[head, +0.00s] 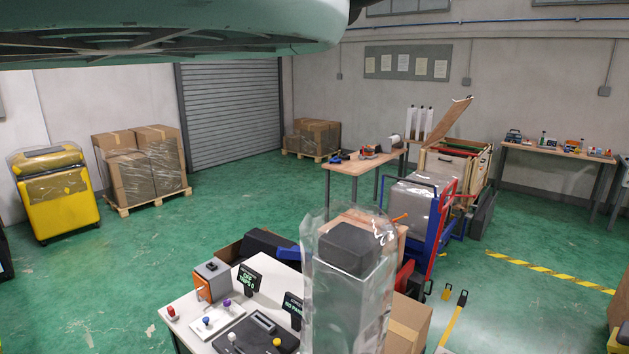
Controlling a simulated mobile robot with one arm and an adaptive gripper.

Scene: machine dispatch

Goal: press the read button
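A white table (188,309) at the bottom centre carries several controls. A red-topped button (171,312) stands at its left edge. A light plate (216,320) bears a blue knob (206,321) and a purple knob (227,303). A dark device with a small display (264,322) sits to the right, with white knobs (231,338) at its front. Two small black signs with green text (248,278) (292,310) stand behind. I cannot make out a label on any control, so I cannot tell which is the read button. My gripper is not in view.
A clear plastic-wrapped column (345,305) with a dark block inside stands at the table's right and hides part of it. An orange and grey box (212,280) stands on the table. A blue and red cart (420,215) is behind. Green floor (110,275) is open at left.

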